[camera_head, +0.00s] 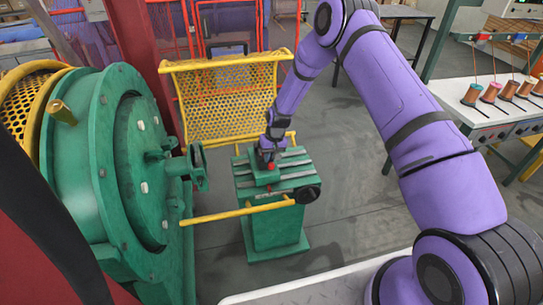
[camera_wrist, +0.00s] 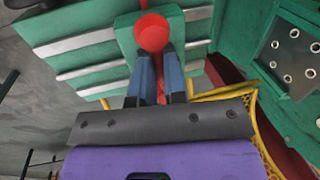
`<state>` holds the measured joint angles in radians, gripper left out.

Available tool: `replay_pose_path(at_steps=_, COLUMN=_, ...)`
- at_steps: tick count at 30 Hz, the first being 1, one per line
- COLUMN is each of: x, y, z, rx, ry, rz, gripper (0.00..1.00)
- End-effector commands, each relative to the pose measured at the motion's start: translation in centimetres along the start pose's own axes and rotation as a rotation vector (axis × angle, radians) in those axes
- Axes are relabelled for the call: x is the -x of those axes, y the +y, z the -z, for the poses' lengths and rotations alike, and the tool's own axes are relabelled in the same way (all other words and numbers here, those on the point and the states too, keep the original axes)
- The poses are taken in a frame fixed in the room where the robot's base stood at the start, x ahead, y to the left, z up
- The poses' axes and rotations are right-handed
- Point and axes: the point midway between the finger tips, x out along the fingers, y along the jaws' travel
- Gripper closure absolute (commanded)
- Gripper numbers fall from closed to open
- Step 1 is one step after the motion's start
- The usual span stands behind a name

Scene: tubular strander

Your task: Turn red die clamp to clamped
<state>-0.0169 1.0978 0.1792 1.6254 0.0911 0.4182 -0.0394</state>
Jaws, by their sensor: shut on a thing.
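The red die clamp (camera_head: 271,167) shows as a small red spot on top of the green pedestal (camera_head: 272,225). In the wrist view its round red knob (camera_wrist: 154,33) stands just beyond my fingertips, over a green block. More red shows between and behind the fingers. My gripper (camera_wrist: 159,62) is shut on the red clamp, with one blue-grey finger on each side. In the head view my gripper (camera_head: 268,155) reaches down onto the pedestal top from behind. The clamp's turn position is partly hidden by the fingers.
The large green strander drum (camera_head: 115,160) stands at the left. A yellow mesh guard (camera_head: 225,95) is behind the pedestal, and a yellow bar (camera_head: 238,211) crosses in front. A table with copper spools (camera_head: 490,92) is at the right. Grey floor is free between.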

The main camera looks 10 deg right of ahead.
Motion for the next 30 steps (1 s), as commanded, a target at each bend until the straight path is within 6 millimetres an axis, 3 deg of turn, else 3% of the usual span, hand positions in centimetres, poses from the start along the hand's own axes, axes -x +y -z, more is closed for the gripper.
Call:
replay_pose_path(at_steps=21, x=0.02, y=-0.34, z=0.13, rx=-0.072, ry=0.018, rz=0.0, gripper=1.0)
replay_pose_path(at_steps=22, x=0.02, y=-0.34, z=0.13, rx=-0.072, ry=0.018, rz=0.0, gripper=0.81)
replay_pose_path(at_steps=24, x=0.01, y=-0.34, z=0.11, rx=-0.071, ry=0.017, rz=0.0, gripper=0.65)
replay_pose_path(at_steps=30, x=-0.03, y=-0.34, z=0.05, rx=-0.07, ry=0.015, rz=0.0, gripper=0.62)
